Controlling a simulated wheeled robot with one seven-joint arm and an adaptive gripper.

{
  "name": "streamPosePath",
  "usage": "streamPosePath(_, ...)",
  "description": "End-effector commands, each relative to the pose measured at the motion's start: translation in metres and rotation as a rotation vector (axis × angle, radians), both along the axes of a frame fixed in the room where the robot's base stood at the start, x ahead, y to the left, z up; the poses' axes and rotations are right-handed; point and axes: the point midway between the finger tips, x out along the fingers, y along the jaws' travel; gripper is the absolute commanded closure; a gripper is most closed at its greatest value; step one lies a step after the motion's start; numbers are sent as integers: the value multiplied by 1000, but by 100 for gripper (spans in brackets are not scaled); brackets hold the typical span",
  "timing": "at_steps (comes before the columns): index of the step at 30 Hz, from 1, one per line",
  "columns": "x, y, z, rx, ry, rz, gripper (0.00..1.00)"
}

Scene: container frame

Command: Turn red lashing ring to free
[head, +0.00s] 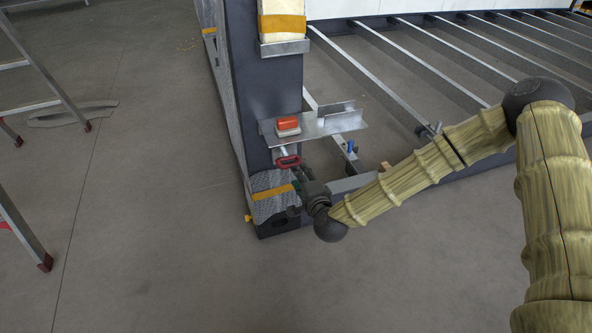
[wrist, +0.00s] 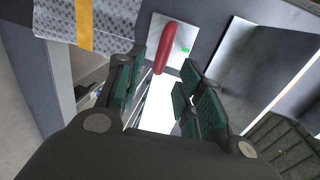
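The red lashing ring (head: 289,162) is at the lower part of the dark corner post, under a small metal shelf. In the wrist view the red ring (wrist: 166,47) shows as a rounded red bar in front of a pale plate with a small green mark (wrist: 185,50). My gripper (head: 299,187) is just below the ring in the head view. In the wrist view my gripper (wrist: 160,85) has its green-padded fingers spread apart, with the ring ahead in the gap, its lower end near the left finger. I cannot tell whether they touch.
The metal shelf (head: 340,122) above holds an orange-and-white block (head: 288,124). A grey textured pad with a yellow strap (head: 272,192) sits on the post's foot. Metal crossbars (head: 400,65) run behind my arm.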

Motion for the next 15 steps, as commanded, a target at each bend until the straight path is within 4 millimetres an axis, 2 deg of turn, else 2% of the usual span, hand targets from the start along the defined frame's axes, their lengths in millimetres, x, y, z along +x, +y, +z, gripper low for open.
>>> streamPosePath(6, -29, -10, 6, 0, 0, 0, 63)
streamPosePath(15, -42, -14, 9, 0, -1, -1, 63)
